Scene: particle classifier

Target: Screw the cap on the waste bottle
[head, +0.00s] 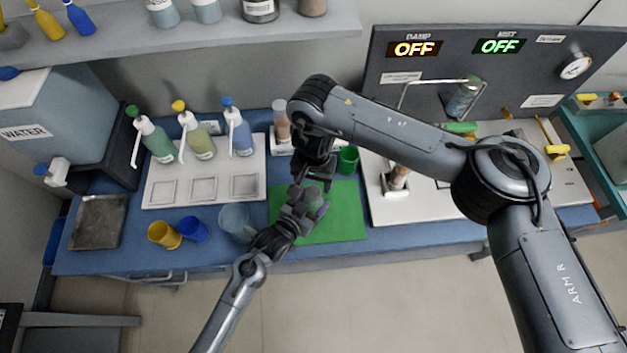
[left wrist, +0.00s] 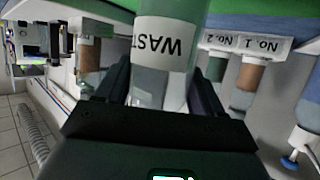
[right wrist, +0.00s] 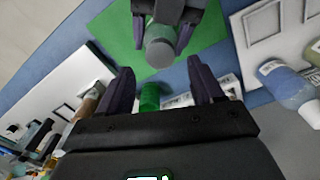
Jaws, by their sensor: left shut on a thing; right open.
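I cannot make out a separate cap.
A green cup-like piece (head: 348,160) stands behind the mat. Yellow (head: 163,235) and blue (head: 194,229) cups and a clear beaker (head: 235,221) are to the left. Three pump bottles stand on a white tray (head: 162,196). A panel with two OFF displays (head: 420,80) is at the back right.

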